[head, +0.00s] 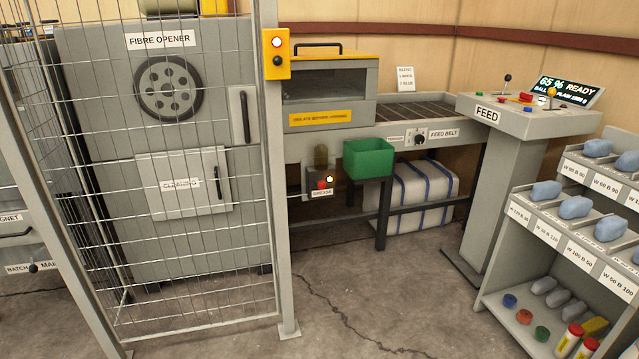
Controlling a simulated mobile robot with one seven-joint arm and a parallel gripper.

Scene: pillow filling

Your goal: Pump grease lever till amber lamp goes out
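The grease unit (311,181), a small dark box labelled GREASE, is fixed low under the feed belt table. A small round lamp (329,179) on it glows pale yellow-white. A red part (321,185) shows just left of the lamp; I cannot tell whether it is the lever's knob. A brownish, see-through reservoir (321,155) stands above the box. My gripper is not in view.
A wire mesh guard (200,250) with a grey post (280,230) stands left of the grease unit. A green bin (368,157) is close on its right. The FEED console (487,165) and sample rack (500,295) stand further right. The cracked floor (390,300) in front is clear.

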